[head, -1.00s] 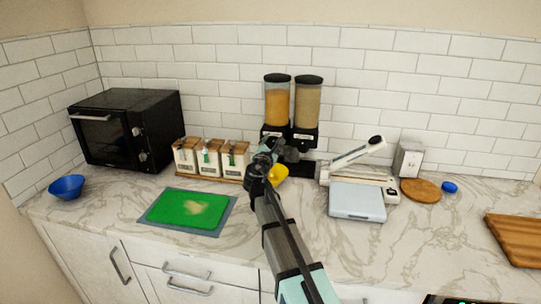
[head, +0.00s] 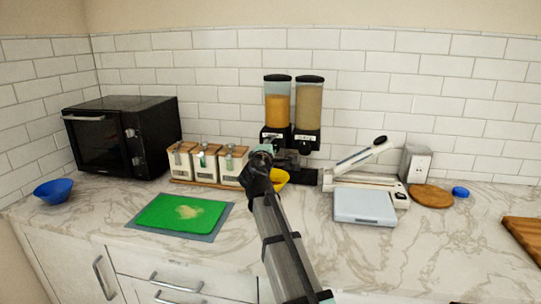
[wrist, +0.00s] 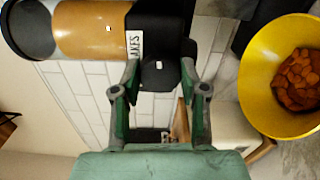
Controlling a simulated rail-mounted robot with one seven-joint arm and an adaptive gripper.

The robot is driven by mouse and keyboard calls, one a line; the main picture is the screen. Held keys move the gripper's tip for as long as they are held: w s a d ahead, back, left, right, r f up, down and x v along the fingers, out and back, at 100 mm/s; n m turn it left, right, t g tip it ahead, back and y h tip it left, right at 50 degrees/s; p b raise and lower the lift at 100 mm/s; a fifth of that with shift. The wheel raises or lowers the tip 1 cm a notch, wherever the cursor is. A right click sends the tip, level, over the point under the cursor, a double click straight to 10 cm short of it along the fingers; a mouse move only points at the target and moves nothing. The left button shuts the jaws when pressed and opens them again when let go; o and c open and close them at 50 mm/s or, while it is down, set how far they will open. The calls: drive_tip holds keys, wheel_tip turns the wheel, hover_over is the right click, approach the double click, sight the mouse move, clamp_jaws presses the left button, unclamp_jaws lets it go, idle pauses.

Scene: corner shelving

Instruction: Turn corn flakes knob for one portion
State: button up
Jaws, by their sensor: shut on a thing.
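The corn flakes dispenser is the left canister (head: 277,108), filled with orange flakes, on a black base against the tiled wall. In the wrist view it lies sideways (wrist: 92,28), with a label ending in "AKES". My gripper (head: 263,152) is at the front of this dispenser. In the wrist view my gripper (wrist: 158,78) has its green-grey fingers on both sides of the black knob (wrist: 158,75), shut on it. A yellow bowl (head: 281,179) sits below the dispenser, partly hidden by my arm. The wrist view shows orange-brown flakes (wrist: 297,78) inside it.
A second canister (head: 308,108) with tan contents stands directly right. Several white jars (head: 203,165) stand left. A white scale (head: 364,207) and a slanted white appliance (head: 360,157) are right. A green cutting board (head: 180,213) lies front left, with clear counter in front.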

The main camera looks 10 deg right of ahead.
drive_tip(key=shift+m+b, duration=0.45)
drive_tip(key=shift+m, duration=0.15)
drive_tip(key=o, duration=1.1)
drive_tip(key=shift+o, duration=0.2)
drive_tip(key=v, duration=1.2)
